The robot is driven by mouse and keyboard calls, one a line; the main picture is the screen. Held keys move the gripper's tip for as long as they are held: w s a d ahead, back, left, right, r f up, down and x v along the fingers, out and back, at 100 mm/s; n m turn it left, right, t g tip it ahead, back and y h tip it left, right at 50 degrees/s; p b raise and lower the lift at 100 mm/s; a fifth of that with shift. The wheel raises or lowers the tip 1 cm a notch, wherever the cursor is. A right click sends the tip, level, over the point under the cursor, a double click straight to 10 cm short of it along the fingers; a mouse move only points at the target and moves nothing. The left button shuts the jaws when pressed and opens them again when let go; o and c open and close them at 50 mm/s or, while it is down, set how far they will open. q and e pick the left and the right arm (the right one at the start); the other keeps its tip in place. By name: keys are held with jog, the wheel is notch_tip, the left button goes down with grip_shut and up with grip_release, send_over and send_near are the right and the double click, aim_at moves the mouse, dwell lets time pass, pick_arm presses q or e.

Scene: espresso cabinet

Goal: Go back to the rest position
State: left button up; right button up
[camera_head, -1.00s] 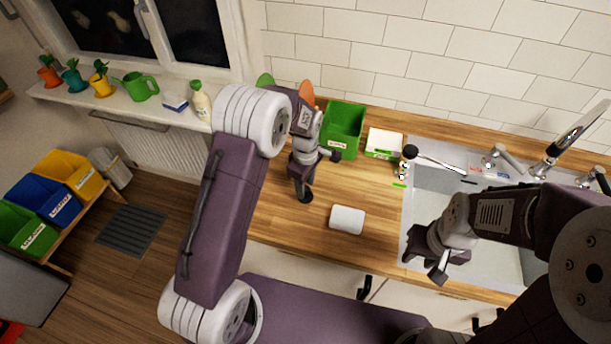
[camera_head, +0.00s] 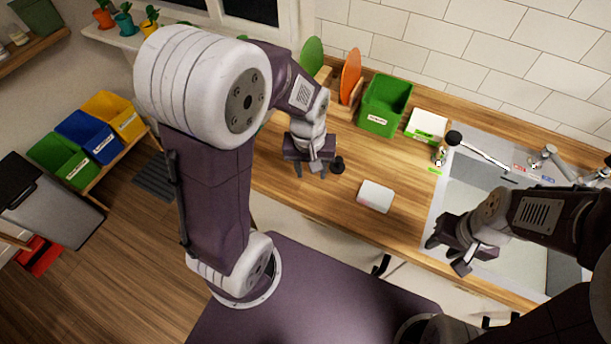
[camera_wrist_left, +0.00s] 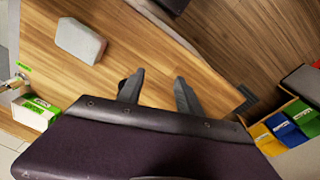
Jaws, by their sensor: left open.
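My left gripper (camera_head: 310,172) is open and empty above the wooden counter (camera_head: 280,185). A small black round object (camera_head: 338,164) stands on the counter just right of it. In the left wrist view, the left gripper's two dark fingers (camera_wrist_left: 158,90) are spread with nothing between them. My right gripper (camera_head: 447,257) is over the near left edge of the sink, its fingers apart and nothing visible between them.
A white pad (camera_head: 376,196) lies on the counter, also in the left wrist view (camera_wrist_left: 80,40). A green bin (camera_head: 385,105), a white-green box (camera_head: 426,125) and a black-headed tool (camera_head: 453,139) stand behind. Coloured bins (camera_head: 90,140) are far left.

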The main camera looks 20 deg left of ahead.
pick_arm(q)
jog(key=s+m, duration=0.1)
jog(key=s+f+m, duration=0.1)
jog(key=s, duration=0.1)
jog(key=s+m, duration=0.1)
jog(key=s, duration=0.1)
jog(key=shift+s+a+f+m, duration=0.2)
jog(key=shift+a+f+m, duration=0.1)
jog(key=shift+a+m, duration=0.1)
jog(key=shift+s, duration=0.1)
dwell(0.8)
